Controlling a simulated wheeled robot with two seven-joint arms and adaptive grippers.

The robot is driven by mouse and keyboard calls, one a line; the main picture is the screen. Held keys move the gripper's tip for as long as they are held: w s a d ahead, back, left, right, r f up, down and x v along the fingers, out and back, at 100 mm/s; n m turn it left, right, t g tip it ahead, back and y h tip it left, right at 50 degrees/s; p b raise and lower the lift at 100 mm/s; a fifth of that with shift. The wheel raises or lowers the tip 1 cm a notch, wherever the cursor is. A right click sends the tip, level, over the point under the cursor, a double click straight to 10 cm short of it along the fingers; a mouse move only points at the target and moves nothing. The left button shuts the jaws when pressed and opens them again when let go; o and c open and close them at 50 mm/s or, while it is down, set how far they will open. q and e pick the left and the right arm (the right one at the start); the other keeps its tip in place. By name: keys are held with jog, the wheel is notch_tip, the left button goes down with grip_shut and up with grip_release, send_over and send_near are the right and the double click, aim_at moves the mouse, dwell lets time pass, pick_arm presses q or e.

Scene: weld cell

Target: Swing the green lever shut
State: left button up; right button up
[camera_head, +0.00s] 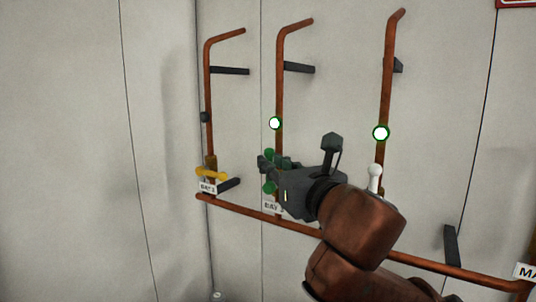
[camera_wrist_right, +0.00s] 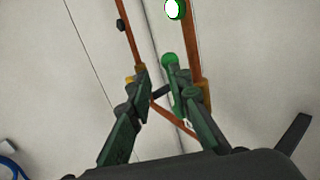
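The green lever (camera_head: 269,187) is on the middle vertical pipe, just above the BAY label, and is partly hidden behind my right gripper (camera_head: 268,163). In the right wrist view the green lever (camera_wrist_right: 170,62) shows its round knob and a shaft running roughly along the pipe. My right gripper (camera_wrist_right: 165,88) has its fingers spread apart there. The lever's shaft lies between them, closer to the right-hand finger; I cannot tell whether they touch. My left gripper is not in view.
A yellow lever (camera_head: 211,174) is on the left pipe, and a white-knobbed lever (camera_head: 375,172) on the right pipe. Round green-rimmed white gauges (camera_head: 275,123) sit on two pipes. Dark brackets (camera_head: 230,71) stick out from the wall. A horizontal pipe (camera_head: 240,209) runs below.

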aim_at(270, 182)
jog(key=w, duration=0.2)
jog(key=w+f, duration=0.1)
jog(key=w, duration=0.2)
jog(key=shift+w+d+f+p, duration=0.25)
jog(key=shift+w+f+p, duration=0.05)
jog(key=shift+f, duration=0.05)
jog(key=shift+w+a+f, duration=0.1)
jog(key=shift+w+a, duration=0.15)
jog(key=shift+a, duration=0.5)
jog(key=shift+o, duration=0.3)
jog(key=shift+s, duration=0.1)
jog(key=shift+d, duration=0.2)
jog(key=shift+c, duration=0.8)
jog(key=shift+d, duration=0.1)
jog(key=c, duration=0.3)
jog(key=shift+s, duration=0.1)
grip_shut()
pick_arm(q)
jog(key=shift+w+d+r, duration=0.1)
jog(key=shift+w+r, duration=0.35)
